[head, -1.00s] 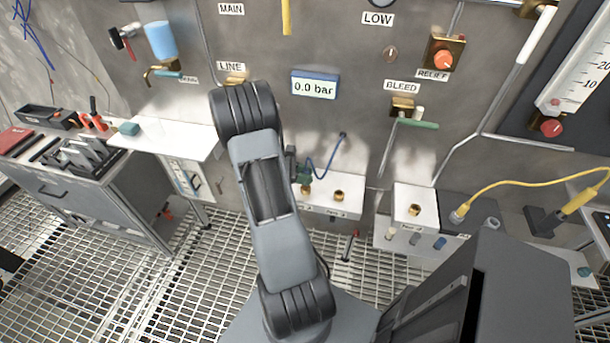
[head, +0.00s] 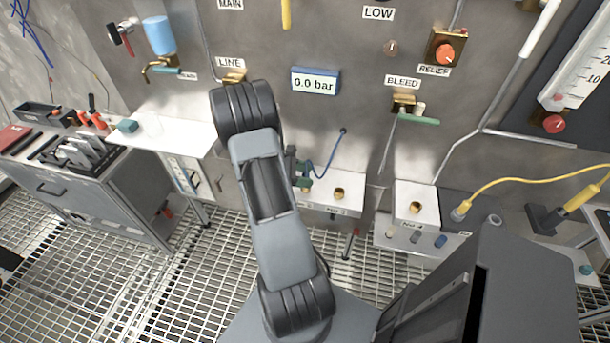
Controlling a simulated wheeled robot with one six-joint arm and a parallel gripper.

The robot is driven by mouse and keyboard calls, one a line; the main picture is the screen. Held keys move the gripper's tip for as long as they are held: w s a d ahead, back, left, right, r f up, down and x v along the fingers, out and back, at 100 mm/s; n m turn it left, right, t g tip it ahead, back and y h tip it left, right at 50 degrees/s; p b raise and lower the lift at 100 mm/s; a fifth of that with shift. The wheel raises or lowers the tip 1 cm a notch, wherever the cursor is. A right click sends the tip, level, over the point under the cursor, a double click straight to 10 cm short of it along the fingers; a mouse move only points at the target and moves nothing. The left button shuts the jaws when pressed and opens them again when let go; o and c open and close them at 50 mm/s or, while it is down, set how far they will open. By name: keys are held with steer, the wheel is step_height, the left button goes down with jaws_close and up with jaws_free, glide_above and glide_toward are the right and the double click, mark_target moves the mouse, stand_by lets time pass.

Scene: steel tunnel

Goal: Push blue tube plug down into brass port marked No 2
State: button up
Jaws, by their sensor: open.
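The blue tube (head: 332,158) hangs from the wall and curves down to the left. Its lower end and plug are hidden at my gripper (head: 303,184), which shows small and dark just right of my arm, low over the left part of a white shelf (head: 352,178). My gripper is open; whether its fingers are around or touching the plug cannot be told. One brass port (head: 339,193) stands clear on this shelf, to the right of my gripper. Another brass port (head: 415,207) stands on a separate white block farther right. The port numbers are too small to read surely.
Valves marked LINE (head: 232,78) and BLEED (head: 404,104) and a 0.0 bar display (head: 315,83) are on the wall above. A yellow cable (head: 520,184) lies to the right. A white side shelf (head: 172,133) and tool cabinet (head: 95,195) stand left.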

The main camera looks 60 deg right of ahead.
steer(key=b+v, duration=0.1)
steer(key=v, duration=1.2)
steer(key=shift+w+a, duration=0.2)
steer(key=shift+w, duration=0.15)
